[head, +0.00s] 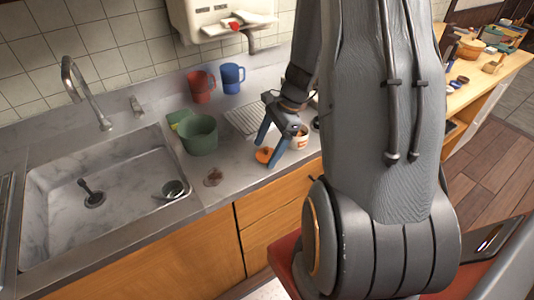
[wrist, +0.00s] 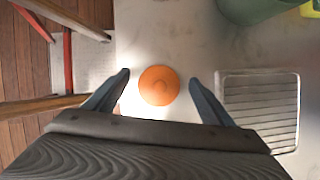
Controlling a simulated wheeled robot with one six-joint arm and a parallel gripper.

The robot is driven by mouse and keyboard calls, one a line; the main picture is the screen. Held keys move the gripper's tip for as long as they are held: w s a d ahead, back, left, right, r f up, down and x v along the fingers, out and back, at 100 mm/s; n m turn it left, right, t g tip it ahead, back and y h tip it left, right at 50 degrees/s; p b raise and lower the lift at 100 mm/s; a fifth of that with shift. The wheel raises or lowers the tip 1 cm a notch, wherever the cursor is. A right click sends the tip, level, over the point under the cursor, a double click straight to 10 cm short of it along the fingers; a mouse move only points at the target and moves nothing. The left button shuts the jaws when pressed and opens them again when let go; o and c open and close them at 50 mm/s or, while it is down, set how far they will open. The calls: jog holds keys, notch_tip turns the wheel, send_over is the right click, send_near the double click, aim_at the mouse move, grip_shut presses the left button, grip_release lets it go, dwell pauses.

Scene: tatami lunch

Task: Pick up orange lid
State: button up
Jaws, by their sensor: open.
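The orange lid (wrist: 159,86) is a round disc lying on the grey counter, seen in the wrist view between my two open fingers. In the head view the orange lid (head: 264,155) lies near the counter's front edge, just below my fingertips. My gripper (head: 268,150) is open and empty above it, pointing down; in the wrist view my gripper (wrist: 159,76) has one finger on each side of the lid, apart from it. How high the fingertips are above the counter I cannot tell exactly.
A green pot (head: 199,135) stands left of the lid, with a red mug (head: 201,88) and a blue mug (head: 231,79) behind. A ribbed drying rack (wrist: 259,108) lies beside my gripper. A white tub (head: 300,138) stands close on the right. The sink (head: 50,215) is at left.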

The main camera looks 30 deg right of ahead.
jog(key=shift+c, duration=0.4)
jog(key=c, duration=1)
